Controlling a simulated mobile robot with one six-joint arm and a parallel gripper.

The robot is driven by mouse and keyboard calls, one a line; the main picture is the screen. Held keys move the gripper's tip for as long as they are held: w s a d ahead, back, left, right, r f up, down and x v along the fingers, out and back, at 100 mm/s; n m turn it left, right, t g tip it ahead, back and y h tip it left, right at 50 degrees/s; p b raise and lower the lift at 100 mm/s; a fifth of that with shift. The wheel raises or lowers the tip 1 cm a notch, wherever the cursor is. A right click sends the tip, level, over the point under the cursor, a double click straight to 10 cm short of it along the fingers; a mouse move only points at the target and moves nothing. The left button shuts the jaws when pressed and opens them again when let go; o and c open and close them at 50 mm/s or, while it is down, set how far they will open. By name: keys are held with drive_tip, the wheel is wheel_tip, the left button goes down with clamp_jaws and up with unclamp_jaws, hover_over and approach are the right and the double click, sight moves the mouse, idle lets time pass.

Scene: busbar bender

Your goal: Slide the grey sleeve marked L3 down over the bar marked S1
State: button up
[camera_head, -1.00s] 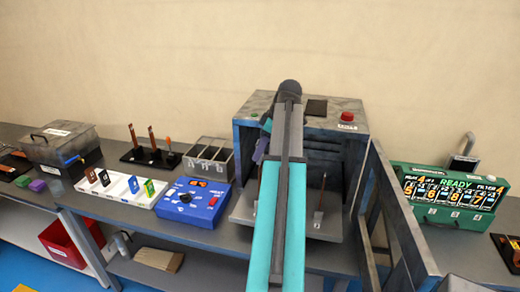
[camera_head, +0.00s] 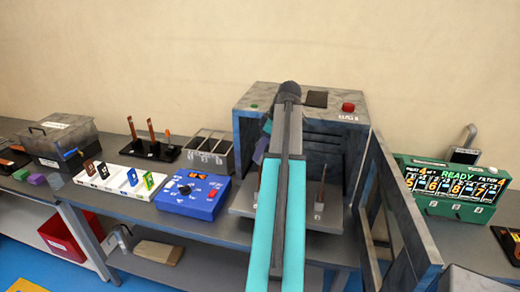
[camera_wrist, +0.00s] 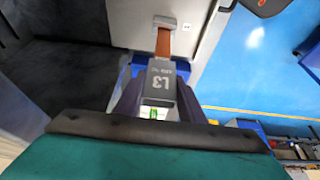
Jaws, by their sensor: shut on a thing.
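The grey sleeve marked L3 (camera_wrist: 160,85) is between the dark fingers of my gripper (camera_wrist: 158,98) in the wrist view. My gripper is shut on it. A copper-coloured bar (camera_wrist: 163,42) stands in line with the sleeve's far end, with its foot at a pale grey base (camera_wrist: 152,12). The bar and sleeve meet or overlap in the picture; I cannot tell how far the bar is inside. No S1 mark is readable.
Another upright bar (camera_head: 320,190) stands to the right of my arm. The machine's door (camera_head: 400,225) is open at the right. A blue control box (camera_head: 190,197) and a grey slotted holder (camera_head: 212,148) stand to the left. A green display unit (camera_head: 450,190) stands to the right.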

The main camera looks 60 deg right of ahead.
drive_tip(key=shift+f+b, duration=0.5)
drive_tip(key=shift+f, duration=0.65)
drive_tip(key=o, duration=1.6)
drive_tip(key=shift+c, duration=0.2)
drive_tip(key=shift+r, duration=0.15)
drive_tip(key=shift+r+p, duration=2.05)
drive_tip(key=shift+r, duration=1.8)
